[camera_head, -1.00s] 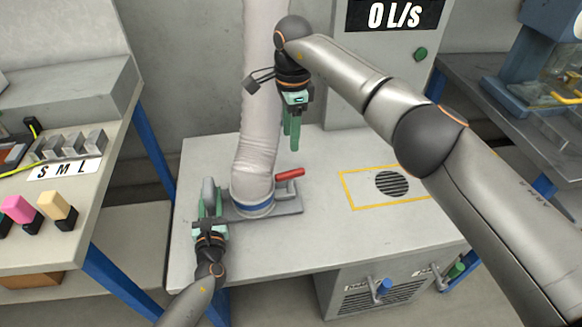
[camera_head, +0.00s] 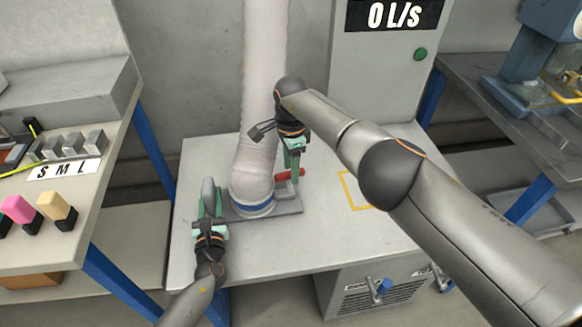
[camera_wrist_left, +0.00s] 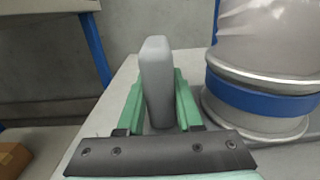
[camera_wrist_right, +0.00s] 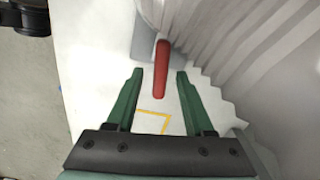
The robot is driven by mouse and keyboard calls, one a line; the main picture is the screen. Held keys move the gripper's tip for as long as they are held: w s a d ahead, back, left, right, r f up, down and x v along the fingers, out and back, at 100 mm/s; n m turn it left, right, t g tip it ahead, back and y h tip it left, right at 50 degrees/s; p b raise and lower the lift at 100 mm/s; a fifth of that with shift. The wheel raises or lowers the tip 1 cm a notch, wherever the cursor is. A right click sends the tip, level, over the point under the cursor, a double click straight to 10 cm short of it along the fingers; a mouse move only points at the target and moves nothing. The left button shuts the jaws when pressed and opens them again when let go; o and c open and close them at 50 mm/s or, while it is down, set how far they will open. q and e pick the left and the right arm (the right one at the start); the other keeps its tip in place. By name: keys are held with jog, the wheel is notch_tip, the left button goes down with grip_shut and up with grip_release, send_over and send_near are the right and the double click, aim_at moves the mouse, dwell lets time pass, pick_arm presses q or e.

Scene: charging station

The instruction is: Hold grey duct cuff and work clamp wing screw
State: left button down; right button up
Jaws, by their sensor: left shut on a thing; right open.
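The grey duct (camera_head: 257,160) comes down onto a grey base plate on the table, with a blue band (camera_head: 252,208) around its lower end. A grey upright handle (camera_wrist_left: 157,80) stands at the plate's left; my left gripper (camera_head: 208,200) is shut on it, with a green finger on each side. The red wing-screw handle (camera_head: 287,175) sticks out right of the duct; it also shows in the right wrist view (camera_wrist_right: 161,70). My right gripper (camera_head: 292,172) is open and points down at the red handle, which appears beyond and between its fingertips. Contact is not visible.
A yellow-outlined square (camera_head: 355,190) lies on the table (camera_head: 330,235) to the right, partly hidden by my right arm. A grey cabinet (camera_head: 375,90) reads 0 L/s. A side bench with coloured blocks (camera_head: 55,205) stands at left.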

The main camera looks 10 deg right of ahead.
jog(key=shift+f, duration=0.25)
jog(key=shift+c, duration=0.3)
grip_shut()
